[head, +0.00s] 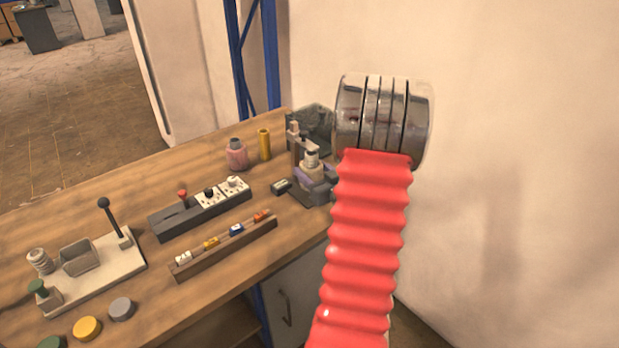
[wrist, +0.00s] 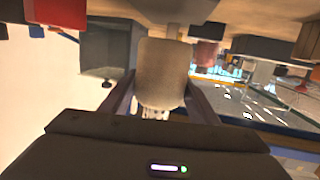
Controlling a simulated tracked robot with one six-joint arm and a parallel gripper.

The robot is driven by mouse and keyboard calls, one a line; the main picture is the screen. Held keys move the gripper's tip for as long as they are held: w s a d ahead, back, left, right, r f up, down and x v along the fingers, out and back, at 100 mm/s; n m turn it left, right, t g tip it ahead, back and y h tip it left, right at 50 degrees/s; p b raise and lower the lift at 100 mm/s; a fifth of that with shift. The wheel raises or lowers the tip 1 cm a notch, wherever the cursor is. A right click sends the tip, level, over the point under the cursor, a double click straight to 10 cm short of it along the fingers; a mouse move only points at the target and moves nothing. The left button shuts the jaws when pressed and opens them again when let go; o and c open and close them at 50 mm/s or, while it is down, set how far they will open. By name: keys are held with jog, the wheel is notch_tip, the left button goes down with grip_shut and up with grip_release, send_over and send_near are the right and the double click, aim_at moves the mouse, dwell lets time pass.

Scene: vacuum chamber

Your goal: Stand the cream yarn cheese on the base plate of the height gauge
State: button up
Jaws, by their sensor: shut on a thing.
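The cream yarn cheese (head: 312,171) is upright between the fingers of my gripper (head: 316,186), near the right end of the bench. In the wrist view the cheese (wrist: 163,75) fills the space between both fingers, and my gripper (wrist: 165,98) is shut on it. The height gauge (head: 294,140) stands right behind and left of the cheese, with its post showing. Its dark base plate (head: 302,197) shows in part below my gripper. The fingers hide most of the cheese's lower end, so I cannot tell whether it touches the plate.
A pink bottle (head: 236,155) and a yellow cylinder (head: 264,144) stand left of the gauge. A dark bin (head: 312,122) is behind it. A grey switch block (head: 176,219) and a wooden rack (head: 225,250) lie nearer. Bare bench lies between the bottle and the switch block.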

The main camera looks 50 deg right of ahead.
jog(key=shift+w, duration=0.15)
jog(key=shift+w+d, duration=0.15)
jog(key=shift+w, duration=0.1)
jog(key=shift+w+d+f, duration=0.1)
jog(key=shift+w, duration=0.15)
jog(key=shift+f, duration=1.6)
jog(key=shift+f, duration=0.1)
jog(key=o, duration=1.2)
jog(key=shift+s, duration=0.15)
